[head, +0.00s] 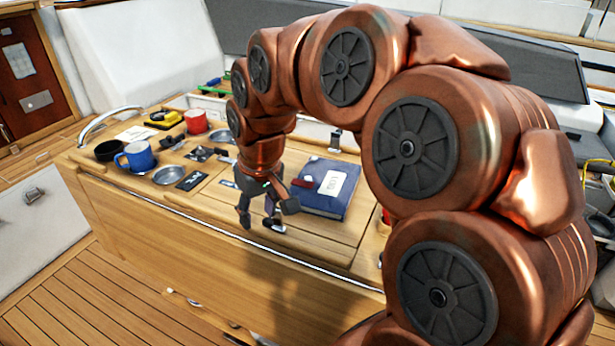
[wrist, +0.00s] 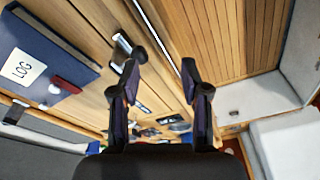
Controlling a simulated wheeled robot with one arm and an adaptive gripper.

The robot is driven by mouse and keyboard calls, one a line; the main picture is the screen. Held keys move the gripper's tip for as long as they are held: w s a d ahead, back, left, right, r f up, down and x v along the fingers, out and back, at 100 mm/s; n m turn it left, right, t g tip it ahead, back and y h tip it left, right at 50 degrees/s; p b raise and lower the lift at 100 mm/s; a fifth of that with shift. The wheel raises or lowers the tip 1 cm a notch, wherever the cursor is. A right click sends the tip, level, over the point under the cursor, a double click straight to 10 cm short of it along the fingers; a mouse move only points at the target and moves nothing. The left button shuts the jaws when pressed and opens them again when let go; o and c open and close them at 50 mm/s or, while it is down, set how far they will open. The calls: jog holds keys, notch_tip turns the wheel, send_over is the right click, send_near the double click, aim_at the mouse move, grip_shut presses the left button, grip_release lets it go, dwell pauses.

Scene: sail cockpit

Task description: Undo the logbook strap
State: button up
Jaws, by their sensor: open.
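The logbook (head: 325,205) is a thick blue book with a white label. It lies closed on the wooden table, right of my gripper (head: 261,221). In the wrist view the logbook (wrist: 30,55) is at the upper left, with its "LOG" label readable. A small red piece with a pale end (wrist: 65,84) lies on the cover near its edge; I cannot tell if it is the strap's fastening. The strap itself is not clearly visible. In the wrist view my gripper (wrist: 162,76) is open and empty, pointing down over the table's front part, apart from the book.
A small metal-and-dark fitting (wrist: 124,52) sits on the table close to one finger. Blue mug (head: 137,158), red mug (head: 195,122), metal bowl (head: 168,175) and several small items stand at the left. The table's front edge (head: 230,246) drops to the slatted floor.

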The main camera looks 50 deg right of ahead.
jog(key=w+d+r+m+t, duration=0.1)
jog(key=w+d+r+m, duration=0.1)
jog(key=d, duration=0.7)
jog(key=m+t+h, duration=0.1)
jog(key=h, duration=0.1)
send_near(308, 178)
jog(key=p+x, duration=0.1)
jog(key=x, duration=0.7)
jog(key=shift+d, duration=0.15)
grip_shut()
